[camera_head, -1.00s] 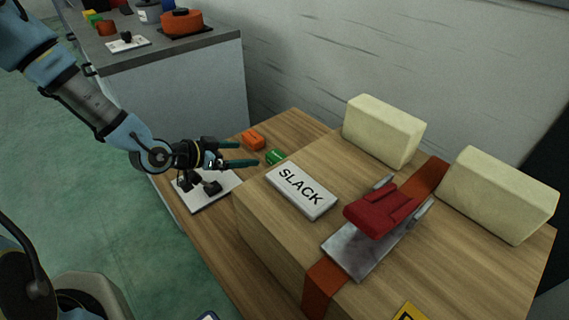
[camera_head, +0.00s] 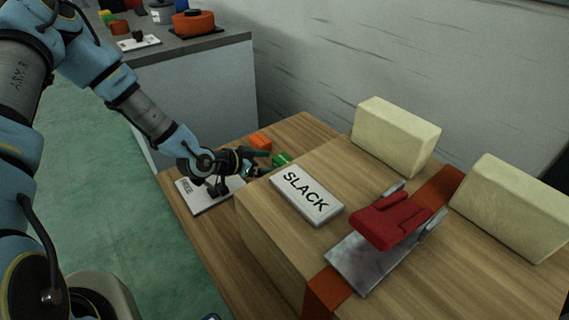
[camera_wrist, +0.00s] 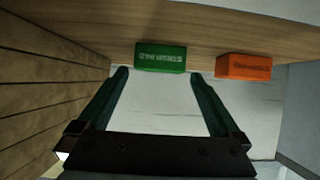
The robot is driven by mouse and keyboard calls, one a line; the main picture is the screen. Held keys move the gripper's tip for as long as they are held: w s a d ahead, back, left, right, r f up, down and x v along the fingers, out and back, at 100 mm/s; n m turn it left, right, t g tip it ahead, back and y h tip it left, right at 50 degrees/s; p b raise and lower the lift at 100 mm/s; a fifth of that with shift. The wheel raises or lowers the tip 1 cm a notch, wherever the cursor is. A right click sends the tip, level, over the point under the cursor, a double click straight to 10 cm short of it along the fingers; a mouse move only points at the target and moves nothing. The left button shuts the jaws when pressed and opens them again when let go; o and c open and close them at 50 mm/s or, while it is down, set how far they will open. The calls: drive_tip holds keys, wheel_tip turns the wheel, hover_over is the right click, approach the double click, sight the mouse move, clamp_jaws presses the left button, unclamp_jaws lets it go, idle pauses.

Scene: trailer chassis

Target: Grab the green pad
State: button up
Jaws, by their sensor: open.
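In the head view the green pad (camera_head: 281,159) shows partly, beside the raised wooden block and close to my gripper (camera_head: 267,162). In the wrist view my gripper (camera_wrist: 160,85) is open and empty, its two dark green fingers spread to either side of the pad's line. The pad appears beyond the tips, not between them.
An orange block (camera_wrist: 243,66) lies right of the green pad in the wrist view. The wooden block's side (camera_wrist: 40,90) rises close on the left. A SLACK plate (camera_head: 306,196) lies on top of that block. A white board (camera_head: 205,198) with black parts lies below my gripper.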

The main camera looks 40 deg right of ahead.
drive_tip(key=shift+p+x, duration=0.3)
drive_tip(key=shift+x, duration=1.7)
drive_tip(key=shift+c, duration=0.4)
drive_tip(key=c, duration=1)
drive_tip(key=shift+c, duration=0.5)
drive_tip(key=shift+r, duration=0.1)
